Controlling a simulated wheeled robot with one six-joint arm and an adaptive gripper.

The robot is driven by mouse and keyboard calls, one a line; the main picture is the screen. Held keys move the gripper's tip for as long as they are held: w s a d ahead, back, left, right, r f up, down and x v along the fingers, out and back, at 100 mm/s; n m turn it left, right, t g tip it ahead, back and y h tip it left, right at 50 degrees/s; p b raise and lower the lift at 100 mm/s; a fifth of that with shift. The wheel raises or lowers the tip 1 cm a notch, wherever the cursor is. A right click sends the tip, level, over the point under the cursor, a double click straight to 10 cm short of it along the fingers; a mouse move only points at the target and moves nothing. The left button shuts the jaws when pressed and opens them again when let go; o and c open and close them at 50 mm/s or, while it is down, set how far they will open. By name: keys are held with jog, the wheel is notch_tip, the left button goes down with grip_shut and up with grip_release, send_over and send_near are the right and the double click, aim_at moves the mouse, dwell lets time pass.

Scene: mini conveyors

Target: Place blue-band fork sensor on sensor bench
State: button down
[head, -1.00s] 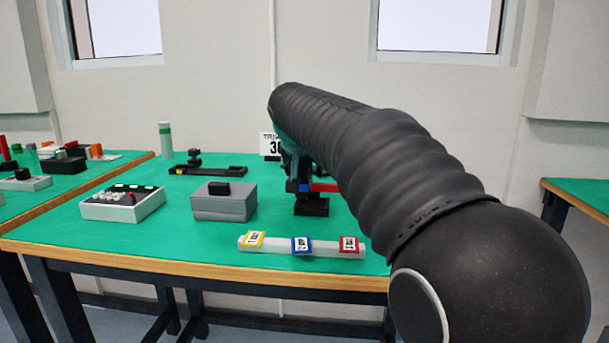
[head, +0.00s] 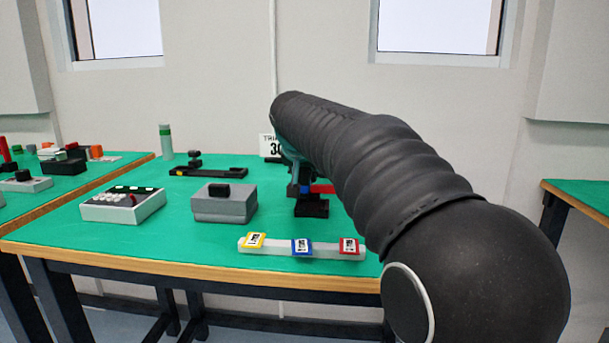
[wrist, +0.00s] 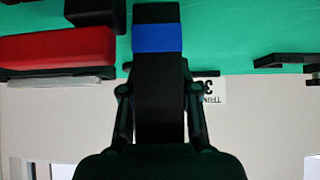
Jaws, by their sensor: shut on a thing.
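My gripper (wrist: 158,98) is shut on the blue-band fork sensor, a black piece whose blue band (wrist: 157,38) shows beyond the fingers in the wrist view. The sensor's far end runs to the top edge of that view. In the head view, my arm hides most of the gripper; a small blue patch (head: 305,189) shows below it, just above a black block (head: 311,208) on the green bench top (head: 150,238). I cannot tell whether the sensor touches the block or bench. A pale bar (head: 273,246) with yellow, blue and red tags lies at the front edge.
A red block (wrist: 60,46) is beside the sensor in the wrist view. A grey box (head: 224,203), a white control box (head: 123,205), a black rail device (head: 207,171) and a green-banded cylinder (head: 165,141) stand to the left. Bare green surface lies between them.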

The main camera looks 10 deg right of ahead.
jog(key=shift+r, duration=0.55)
notch_tip(320, 180, up, 4)
jog(key=shift+d+f+p, duration=0.15)
jog(key=shift+f+p, duration=0.1)
jog(key=shift+p, duration=0.1)
jog(key=s+d+r, duration=0.1)
jog(key=d+r, duration=0.2)
jog(key=d, duration=0.2)
jog(key=d+r+p, duration=0.1)
jog(key=d+r, duration=0.2)
jog(key=d, duration=0.3)
jog(key=shift+s+d+r, duration=0.15)
jog(key=shift+s+r, duration=0.05)
jog(key=shift+s, duration=0.15)
jog(key=shift+d, duration=0.1)
